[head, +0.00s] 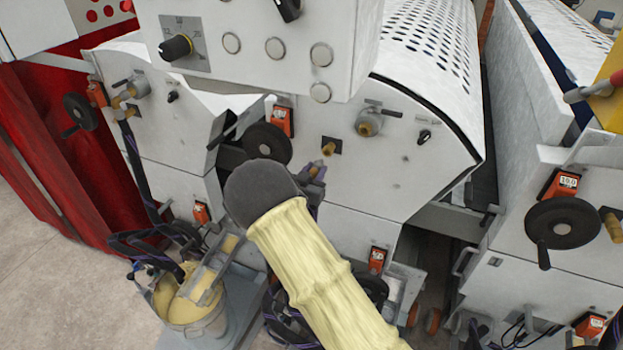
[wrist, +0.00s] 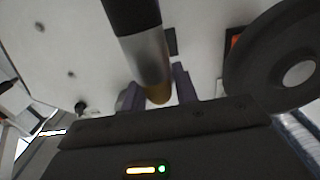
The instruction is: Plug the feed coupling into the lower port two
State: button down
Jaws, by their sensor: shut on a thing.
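My gripper (wrist: 157,92) is at the middle machine, its tips partly hidden by my arm in the head view. In the wrist view its two purple fingers are shut on the feed coupling (wrist: 152,58), a dark cylinder with a silver sleeve and a brass end between the fingers. A short brass port (head: 328,149) stands out from a dark square plate on the machine's white front. In the head view the gripper is just below and left of this port. Part of a dark square plate shows behind the coupling in the wrist view. I cannot tell whether coupling and port touch.
A black handwheel (head: 268,143) and an orange counter (head: 283,117) are close left of the port. A round brass-and-grey valve (head: 369,124) is up and right. A control box (head: 262,45) overhangs above. A bucket (head: 197,313) stands below left.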

aim_at(322, 160)
jog(key=shift+b+x, duration=0.4)
jog(key=shift+x, duration=1.05)
jog(key=shift+b, duration=0.7)
dwell(0.6)
jog(key=shift+b+x, duration=0.5)
jog(key=shift+x, duration=0.8)
dwell(0.4)
jog(key=shift+r, duration=0.1)
jog(key=c, duration=1)
grip_release()
jog(key=shift+s, duration=0.1)
